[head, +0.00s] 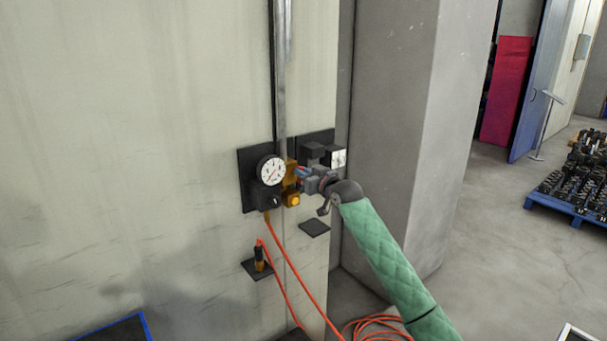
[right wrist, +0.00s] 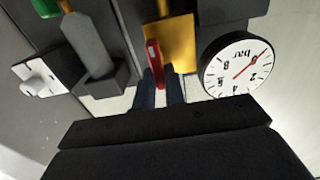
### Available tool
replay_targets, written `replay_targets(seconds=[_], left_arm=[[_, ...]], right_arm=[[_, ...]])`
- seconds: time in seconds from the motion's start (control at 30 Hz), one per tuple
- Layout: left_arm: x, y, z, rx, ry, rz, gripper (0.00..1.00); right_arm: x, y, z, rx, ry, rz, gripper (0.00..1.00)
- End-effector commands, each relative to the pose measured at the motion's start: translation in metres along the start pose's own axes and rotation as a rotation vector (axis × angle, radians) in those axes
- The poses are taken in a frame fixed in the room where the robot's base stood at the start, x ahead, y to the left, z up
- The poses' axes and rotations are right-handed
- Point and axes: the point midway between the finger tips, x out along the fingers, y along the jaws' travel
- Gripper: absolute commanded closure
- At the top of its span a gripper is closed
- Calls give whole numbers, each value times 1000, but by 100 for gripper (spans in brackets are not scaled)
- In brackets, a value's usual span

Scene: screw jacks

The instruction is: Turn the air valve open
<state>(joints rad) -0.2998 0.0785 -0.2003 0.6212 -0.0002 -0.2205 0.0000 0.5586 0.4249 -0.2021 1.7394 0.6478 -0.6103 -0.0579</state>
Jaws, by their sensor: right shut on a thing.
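The air valve is a brass-coloured body (head: 291,180) on a dark wall panel, just right of a round white gauge (head: 271,170). In the right wrist view the brass body (right wrist: 170,42) carries a narrow red handle (right wrist: 154,60). My right gripper (head: 301,172) reaches the valve from the right. In the right wrist view its blue fingers (right wrist: 161,92) are shut on the red handle, one on each side. The gauge (right wrist: 236,68) with a red needle and "bar" marking shows there too. The handle is mostly hidden in the head view. My left gripper is out of view.
A dark block and white box (head: 338,158) sit right of the valve. A small shelf (head: 315,228) is below. An orange hose (head: 295,275) hangs from the panel to the floor. A grey pillar (head: 395,130) stands right. A blue pallet (head: 560,206) is farther off.

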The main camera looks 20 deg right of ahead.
Motion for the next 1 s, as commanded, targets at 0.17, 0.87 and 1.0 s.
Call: replay_targets(seconds=[0.17,0.87,1.0], left_arm=[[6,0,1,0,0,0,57],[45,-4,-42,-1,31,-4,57],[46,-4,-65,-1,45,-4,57]], right_arm=[[0,0,1,-33,0,0,100],[-1,-5,4,-472,0,1,100],[-1,-7,4,-597,0,1,100]])
